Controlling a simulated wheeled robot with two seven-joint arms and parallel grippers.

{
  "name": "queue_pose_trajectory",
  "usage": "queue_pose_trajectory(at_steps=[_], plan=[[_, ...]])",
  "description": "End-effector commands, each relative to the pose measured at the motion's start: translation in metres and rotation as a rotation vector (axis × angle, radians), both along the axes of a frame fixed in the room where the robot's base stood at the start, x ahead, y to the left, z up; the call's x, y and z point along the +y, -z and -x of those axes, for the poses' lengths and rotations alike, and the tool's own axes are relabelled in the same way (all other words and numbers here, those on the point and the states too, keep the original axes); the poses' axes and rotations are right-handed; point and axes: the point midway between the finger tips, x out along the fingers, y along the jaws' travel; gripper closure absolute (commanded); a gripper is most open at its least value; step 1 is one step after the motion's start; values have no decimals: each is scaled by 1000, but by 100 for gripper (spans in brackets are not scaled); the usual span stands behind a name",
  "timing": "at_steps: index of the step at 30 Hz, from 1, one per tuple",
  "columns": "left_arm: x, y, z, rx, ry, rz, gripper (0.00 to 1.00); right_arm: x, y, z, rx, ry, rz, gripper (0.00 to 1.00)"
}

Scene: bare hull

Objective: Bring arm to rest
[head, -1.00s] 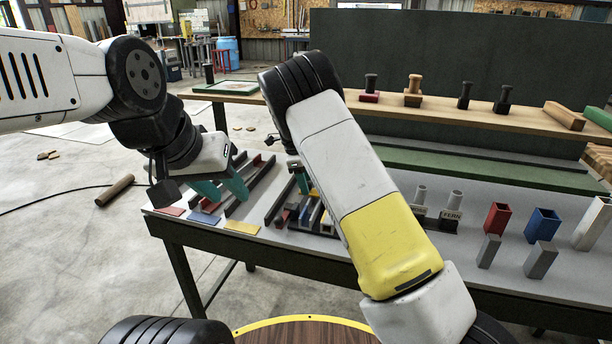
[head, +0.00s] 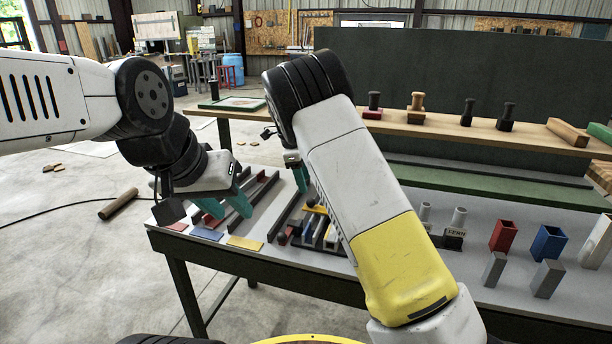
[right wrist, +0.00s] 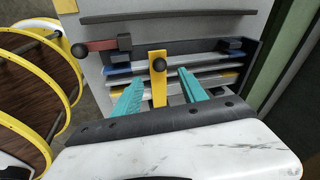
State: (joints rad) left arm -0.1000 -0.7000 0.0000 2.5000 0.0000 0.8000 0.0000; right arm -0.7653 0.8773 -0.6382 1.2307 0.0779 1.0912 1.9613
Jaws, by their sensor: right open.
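My left gripper (head: 226,206) hangs at the left end of the grey table (head: 290,262), above the coloured plates and dark rails. Its two teal fingers are apart with nothing seen between them. My right arm crosses the middle of the head view and hides much of its own gripper; one teal finger (head: 300,178) shows above a dark tray. In the right wrist view my right gripper (right wrist: 160,76) is open. A yellow bar with a black knob (right wrist: 158,92) lies between and below its fingers; I see no contact.
The dark tray (right wrist: 252,62) holds several coloured bars with knobs. Red (head: 503,236) and blue (head: 547,243) open boxes and grey blocks stand at the table's right. A wooden shelf (head: 440,130) with several stamp-like pieces runs behind. A wooden cylinder (head: 118,204) lies on the floor at left.

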Motion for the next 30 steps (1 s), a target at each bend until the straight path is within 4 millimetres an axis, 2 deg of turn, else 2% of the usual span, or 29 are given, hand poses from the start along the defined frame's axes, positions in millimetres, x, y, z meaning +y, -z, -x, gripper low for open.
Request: queue_pose_trajectory(at_steps=[5, 8, 11, 15, 21, 25, 30], plan=[[0, 0, 0, 0, 0, 0, 64, -25, -21, 11, 22, -60, -47, 50], [0, 0, 0, 0, 0, 0, 64, -53, -44, 29, 39, -159, -104, 50], [0, 0, 0, 0, 0, 0, 64, -80, -69, 55, 42, -297, -160, 50], [0, 0, 0, 0, 0, 0, 64, -111, -101, 99, 13, -508, -214, 50], [0, 0, 0, 0, 0, 0, 64, -144, -139, 171, -79, -833, -212, 50], [0, 0, 0, 0, 0, 0, 64, -158, -155, 222, -152, -1048, -153, 50], [0, 0, 0, 0, 0, 0, 64, -170, -162, 290, -232, -1319, -5, 50]])
